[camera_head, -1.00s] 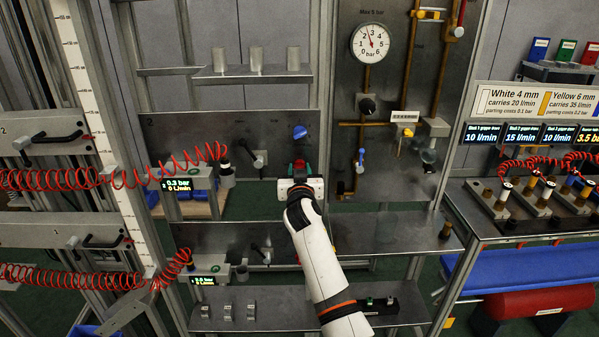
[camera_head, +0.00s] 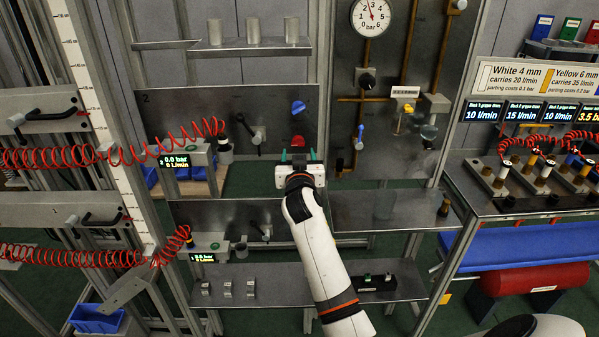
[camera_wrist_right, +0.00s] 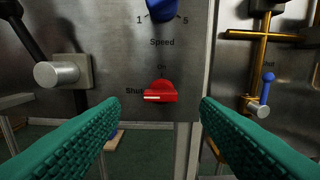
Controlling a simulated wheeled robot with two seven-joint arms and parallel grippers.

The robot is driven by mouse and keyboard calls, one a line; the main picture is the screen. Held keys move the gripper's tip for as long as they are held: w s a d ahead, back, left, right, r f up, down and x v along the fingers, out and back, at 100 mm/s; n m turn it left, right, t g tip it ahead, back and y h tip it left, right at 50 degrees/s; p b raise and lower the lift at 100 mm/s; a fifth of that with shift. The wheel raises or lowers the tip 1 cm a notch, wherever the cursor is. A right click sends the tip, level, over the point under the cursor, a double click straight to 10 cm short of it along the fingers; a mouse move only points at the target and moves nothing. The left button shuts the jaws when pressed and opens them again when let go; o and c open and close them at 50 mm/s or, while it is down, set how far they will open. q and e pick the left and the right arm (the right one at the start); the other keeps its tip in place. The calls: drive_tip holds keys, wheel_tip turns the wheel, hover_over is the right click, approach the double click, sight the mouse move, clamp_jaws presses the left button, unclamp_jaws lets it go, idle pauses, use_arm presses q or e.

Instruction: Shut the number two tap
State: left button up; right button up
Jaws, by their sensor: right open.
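The number two tap is a red knob (camera_head: 298,141) low on the right of the metal panel marked 2. In the right wrist view the red knob (camera_wrist_right: 160,91) has a white mark lying level, its end toward the word "Shut" at its left; "On" stands above it. My right gripper (camera_head: 299,156) is open and empty in front of the knob. In the wrist view its green ribbed fingers stand wide apart, one on each side of the knob, not touching it. My left gripper is not in view.
A blue speed knob (camera_head: 298,108) sits above the red one. A black lever (camera_head: 250,131) is to its left, and a small blue-handled valve (camera_head: 360,134) to its right. The display (camera_head: 174,161) reads 0.0 bar. A shelf (camera_head: 390,210) lies below right.

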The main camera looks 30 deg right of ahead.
drive_tip(key=b+v, duration=0.1)
drive_tip(key=v, duration=0.6)
drive_tip(key=shift+s+a, duration=0.1)
drive_tip(key=a+f+n+g+y, duration=0.1)
drive_tip(key=a+f+n+y, duration=0.15)
drive_tip(key=f, duration=0.95)
drive_tip(key=a+f+n+g+y, duration=0.2)
drive_tip(key=a+f, duration=0.2)
drive_tip(key=f, duration=0.7)
drive_tip(key=s+a+f+n+g+y, duration=0.15)
drive_tip(key=s+f, duration=0.25)
drive_tip(key=f, duration=0.5)
drive_tip(key=s+a+f+n+g+y, duration=0.1)
drive_tip(key=s+a+f, duration=0.2)
drive_tip(key=f, duration=0.5)
drive_tip(key=s+a+f+n+g+y, duration=0.1)
drive_tip(key=s+f+g, duration=0.2)
drive_tip(key=s+f, duration=1)
drive_tip(key=s+a+f+g+y, duration=0.15)
drive_tip(key=s+f+g, duration=0.25)
drive_tip(key=s+f, duration=0.95)
drive_tip(key=s+g, duration=0.2)
drive_tip(key=s, duration=1.5)
drive_tip(key=shift+s+d+r+n, duration=0.25)
drive_tip(key=shift+s+d+n, duration=0.05)
drive_tip(key=shift+d, duration=0.15)
